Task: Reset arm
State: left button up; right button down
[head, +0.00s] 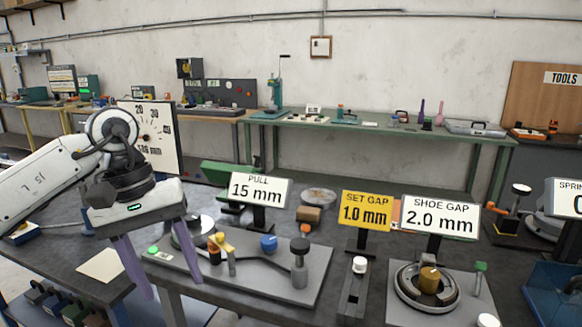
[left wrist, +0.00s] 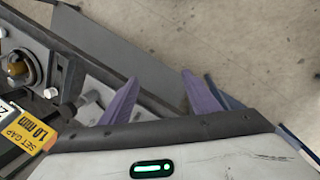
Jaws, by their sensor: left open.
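My left arm comes in from the left in the head view. Its gripper (head: 150,265) is open and empty, with two purple fingers pointing down near the front edge of the workbench. In the left wrist view the two fingers (left wrist: 160,95) stand apart with nothing between them, over the bench edge and the floor. My right gripper is not in either view.
A grey plate (head: 262,272) with knobs and a lever lies just right of my left gripper. Signs read PULL 15 mm (head: 258,189), SET GAP 1.0 mm (head: 365,210) and SHOE GAP 2.0 mm (head: 440,216). A round drum fixture (head: 408,287) stands at right. A dial board (head: 164,155) stands behind my arm.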

pick_arm(q)
jog(key=s+d+f+n+g+h, duration=0.2)
jog(key=s+d+f+h, duration=0.15)
jog(key=d, duration=0.55)
jog(key=s+d+f+n+g+h, duration=0.1)
jog(key=s+d+f+n+h, duration=0.15)
jog(key=d+h, duration=0.45)
jog(key=d+r+n+t+h, duration=0.55)
jog(key=d+n+h, duration=0.3)
jog(key=n, duration=0.85)
jog(key=w+a+f+n+t+y, duration=0.1)
jog(key=a+f+n+t+y, duration=0.5)
jog(key=n, duration=0.5)
jog(key=w+a+f+n+t+y, duration=0.1)
jog(key=a+f+n+t+y, duration=0.25)
jog(key=f+n, duration=0.5)
jog(key=a+f+n+t+y, duration=0.4)
jog(key=f+n+t, duration=0.1)
jog(key=n, duration=0.7)
jog(key=s+a+f+n+g+y, duration=0.2)
jog(key=s+a+f+n+g, duration=0.2)
jog(key=s+f, duration=0.5)
jog(key=s+a+f+n+g+y, duration=0.3)
jog(key=s+a+f+n, duration=0.1)
jog(key=s+f+n, duration=0.5)
notch_tip(320, 180, down, 2)
jog(key=shift+s+f+g, duration=0.15)
jog(key=shift+f+g, duration=0.1)
jog(key=shift+g, duration=0.15)
